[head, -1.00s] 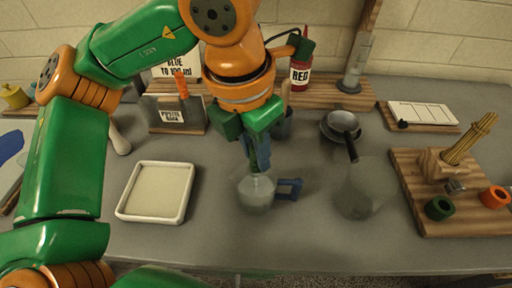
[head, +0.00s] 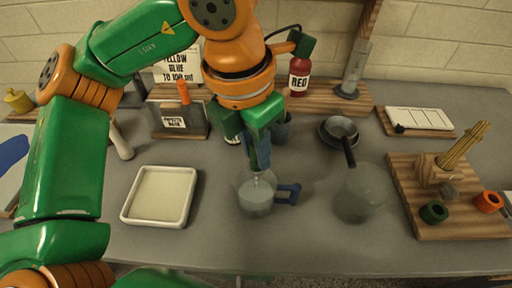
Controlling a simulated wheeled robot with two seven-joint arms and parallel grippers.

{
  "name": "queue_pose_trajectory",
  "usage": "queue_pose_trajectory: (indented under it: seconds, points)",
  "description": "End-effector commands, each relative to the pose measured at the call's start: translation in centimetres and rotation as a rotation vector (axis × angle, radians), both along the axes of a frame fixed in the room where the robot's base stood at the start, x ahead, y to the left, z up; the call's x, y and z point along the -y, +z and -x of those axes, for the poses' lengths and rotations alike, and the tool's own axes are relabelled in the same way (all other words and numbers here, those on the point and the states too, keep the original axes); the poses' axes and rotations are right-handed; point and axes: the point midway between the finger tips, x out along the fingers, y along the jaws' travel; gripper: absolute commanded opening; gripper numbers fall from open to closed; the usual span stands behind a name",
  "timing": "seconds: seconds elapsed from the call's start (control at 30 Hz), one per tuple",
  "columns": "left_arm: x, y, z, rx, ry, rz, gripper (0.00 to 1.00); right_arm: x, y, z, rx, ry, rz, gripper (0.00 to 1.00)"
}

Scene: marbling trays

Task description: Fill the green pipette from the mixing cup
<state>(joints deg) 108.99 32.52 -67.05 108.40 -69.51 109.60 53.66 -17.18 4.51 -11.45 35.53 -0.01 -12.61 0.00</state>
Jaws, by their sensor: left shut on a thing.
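The mixing cup (head: 256,203) is a clear jug with a blue handle on its right, standing on the grey table and holding pale liquid. My left gripper (head: 260,160) points straight down above the cup and is shut on the pipette. The fingers hide most of the pipette, so its green colour cannot be made out. A thin, pale tip seems to reach down into the cup's mouth; whether it touches the liquid is unclear. My right gripper is not in view.
A white tray (head: 160,196) lies left of the cup. A clear rounded vessel (head: 358,197) and a dark pan (head: 340,128) stand to the right. A wooden board (head: 455,222) holds green and orange rings. Behind are a rack with an orange pipette (head: 183,91) and a red bottle (head: 299,75).

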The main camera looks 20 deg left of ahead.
Motion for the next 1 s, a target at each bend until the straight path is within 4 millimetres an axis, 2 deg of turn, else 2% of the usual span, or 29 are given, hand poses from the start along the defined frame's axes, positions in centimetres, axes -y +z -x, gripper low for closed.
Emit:
queue_pose_trajectory:
  seconds: [0.03,0.8,1.0]
  points:
    - [0.0,0.8,0.0,0.000,0.000,0.000,0.12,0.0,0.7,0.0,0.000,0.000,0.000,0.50]
    - [0.0,7.3,0.0,0.001,-0.001,-0.001,0.12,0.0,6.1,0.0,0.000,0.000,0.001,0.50]
    - [0.0,7.9,0.0,0.000,0.000,-0.001,0.12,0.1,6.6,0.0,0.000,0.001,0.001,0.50]
